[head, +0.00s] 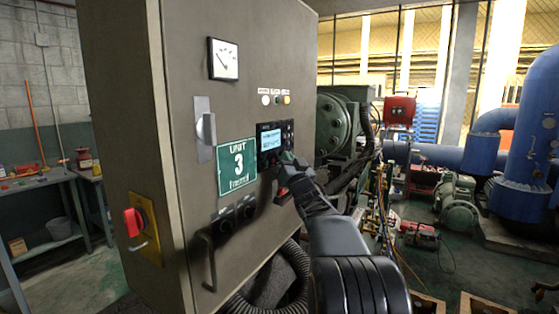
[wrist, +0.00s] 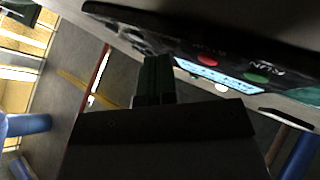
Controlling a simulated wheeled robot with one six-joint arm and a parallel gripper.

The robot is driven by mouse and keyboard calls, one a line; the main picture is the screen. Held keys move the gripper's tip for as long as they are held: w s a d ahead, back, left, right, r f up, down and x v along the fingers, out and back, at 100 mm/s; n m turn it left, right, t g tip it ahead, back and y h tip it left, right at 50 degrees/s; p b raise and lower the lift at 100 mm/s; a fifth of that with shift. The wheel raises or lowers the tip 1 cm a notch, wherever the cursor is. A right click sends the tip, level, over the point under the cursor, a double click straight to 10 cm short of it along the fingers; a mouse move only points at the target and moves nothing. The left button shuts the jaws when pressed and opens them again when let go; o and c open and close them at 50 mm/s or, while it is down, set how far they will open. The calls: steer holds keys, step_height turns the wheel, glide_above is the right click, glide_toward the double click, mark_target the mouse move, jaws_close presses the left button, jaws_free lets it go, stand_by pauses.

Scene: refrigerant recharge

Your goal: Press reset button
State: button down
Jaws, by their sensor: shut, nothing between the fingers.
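The control panel (head: 271,138) is a black unit with a lit blue display on the front of the grey cabinet. In the wrist view the panel (wrist: 185,35) is tilted and shows a lit display (wrist: 222,76), a red button (wrist: 207,61) and a green button (wrist: 257,78) by the word RUN. I cannot read which button is the reset button.
A corrugated hose (head: 290,275) lies below. Machinery and blue pipes (head: 425,155) stand at the right.

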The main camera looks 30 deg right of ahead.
stand_by(0.5)
steer(key=shift+s+d+b, duration=0.35)
steer(key=shift+s, duration=0.25)
steer(key=shift+s+d+b, duration=0.15)
steer(key=shift+s+d, duration=0.25)
steer(key=shift+s, duration=0.35)
steer(key=shift+s+d+b, duration=0.15)
steer(key=shift+s+d, duration=0.25)
steer(key=shift+s, duration=0.35)
steer(key=shift+s+d+b, duration=0.15)
steer(key=shift+s+d, duration=0.25)
steer(key=shift+s, duration=0.35)
